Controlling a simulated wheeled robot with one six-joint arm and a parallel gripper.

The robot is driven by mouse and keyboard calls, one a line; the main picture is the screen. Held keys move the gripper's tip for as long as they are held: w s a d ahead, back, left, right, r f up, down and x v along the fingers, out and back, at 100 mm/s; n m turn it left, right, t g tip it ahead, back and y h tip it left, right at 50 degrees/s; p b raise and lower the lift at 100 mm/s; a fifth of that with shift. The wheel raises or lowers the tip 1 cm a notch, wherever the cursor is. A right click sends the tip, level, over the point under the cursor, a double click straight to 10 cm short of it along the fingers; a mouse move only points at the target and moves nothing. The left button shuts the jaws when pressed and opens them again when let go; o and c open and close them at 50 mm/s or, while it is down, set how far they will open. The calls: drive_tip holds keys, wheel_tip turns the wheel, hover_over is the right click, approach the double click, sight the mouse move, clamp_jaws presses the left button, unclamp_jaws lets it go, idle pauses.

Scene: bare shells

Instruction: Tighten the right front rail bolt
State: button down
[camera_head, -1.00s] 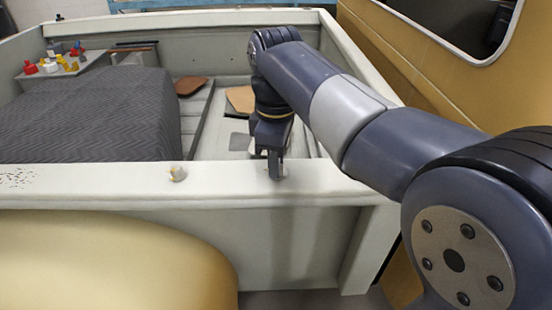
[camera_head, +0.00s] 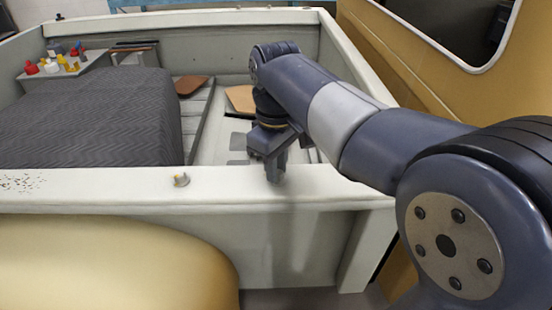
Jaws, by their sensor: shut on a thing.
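The pale front rail (camera_head: 110,187) runs across the picture. My gripper (camera_head: 275,178) points straight down onto the right part of this rail, its fingertips at the rail's top. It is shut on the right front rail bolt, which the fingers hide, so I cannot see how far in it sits. Another bolt (camera_head: 181,180), small with a yellowish side, stands up from the rail to the left, apart from my gripper.
A dark ribbed cover (camera_head: 90,115) fills the left of the shell. Brown pads (camera_head: 240,98) lie on the floor inside. A tan wall (camera_head: 385,60) stands close on the right.

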drive_tip(key=m+p, duration=0.2)
drive_tip(key=m, duration=0.3)
drive_tip(key=shift+w+d+r+m, duration=0.1)
drive_tip(key=shift+m, duration=0.3)
drive_tip(key=m+p, duration=0.2)
drive_tip(key=m, duration=0.3)
drive_tip(key=shift+d, duration=0.1)
drive_tip(key=c, duration=1.3)
unclamp_jaws()
wheel_tip(320, 180, up, 11)
drive_tip(key=shift+f, duration=0.2)
